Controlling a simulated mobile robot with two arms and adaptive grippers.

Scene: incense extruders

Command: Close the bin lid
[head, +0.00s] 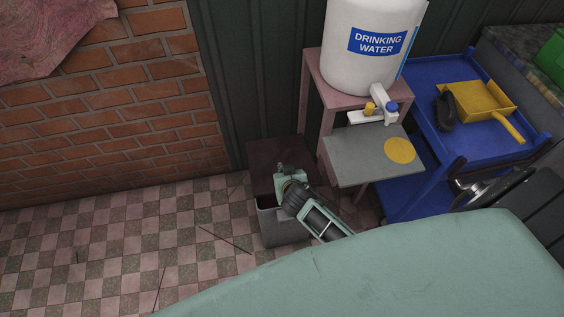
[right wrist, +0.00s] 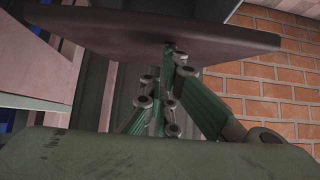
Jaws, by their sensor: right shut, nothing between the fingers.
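The grey bin (head: 284,232) stands on the tiled floor beside the pink stand. Its dark brown lid (head: 268,153) sits at the back of the bin, and a dark gap shows at the bin's front rim. The lid's exact tilt is hard to tell. My right gripper (head: 281,168) reaches in over the bin, in front of the lid, and hides part of both. In the right wrist view the lid (right wrist: 130,28) spans the top, and the fingertips of my shut, empty gripper (right wrist: 170,48) are at or very near it. My left gripper is not in view.
A pink stand (head: 312,92) with a white water container (head: 362,62) and a grey shelf (head: 352,160) stands close right of the bin. A blue cart (head: 433,150) is farther right. A brick wall (head: 130,90) stands left, with open floor (head: 120,240) before it.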

